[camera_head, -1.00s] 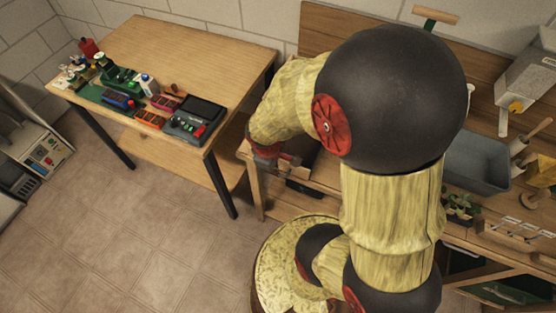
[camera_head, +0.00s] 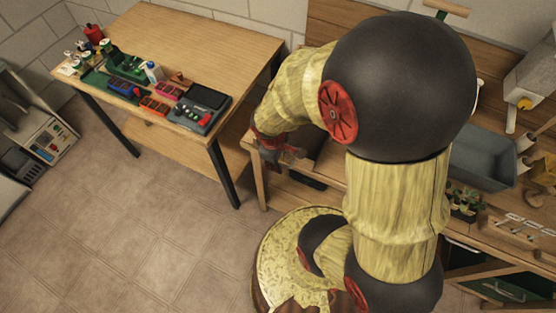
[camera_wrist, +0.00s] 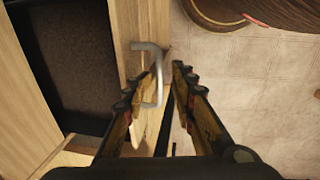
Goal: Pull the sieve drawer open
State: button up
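The sieve drawer shows in the wrist view as a pale wooden front (camera_wrist: 127,40) beside a dark recess with a brown speckled bottom (camera_wrist: 70,60). How far it stands out cannot be told. A grey metal bar handle (camera_wrist: 159,78) sticks out from the front. My gripper (camera_wrist: 167,72) is at the handle, with the bar between its fingers. The bar is close to the left finger, and a gap shows to the right finger. In the head view my gripper (camera_head: 284,153) is low at the bench's left end, partly hidden by my arm.
A wooden table (camera_head: 205,45) with small boxes and a dark device (camera_head: 200,107) stands to the left. The bench (camera_head: 340,32) carries a grey tub (camera_head: 482,158) and seedlings (camera_head: 466,200) at right. Tiled floor (camera_head: 120,225) is clear in front of the table.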

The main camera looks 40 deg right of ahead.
notch_tip(320, 180, up, 12)
jog(key=a, duration=0.2)
jog(key=shift+s, duration=0.4)
jog(key=shift+f, duration=0.1)
dwell(0.4)
jog(key=s+a+r+m+t+y, duration=0.1)
jog(key=a+r+m+t, duration=0.1)
jog(key=a+r, duration=0.3)
jog(key=s+a+r+m+t, duration=0.1)
jog(key=a+r, duration=0.4)
jog(key=r, duration=0.6)
jog(key=shift+a+r+m+t+y, duration=0.2)
jog(key=shift+m+t+y, duration=0.2)
jog(key=shift+m+t, duration=0.45)
jog(key=shift+d, duration=0.1)
dwell(0.6)
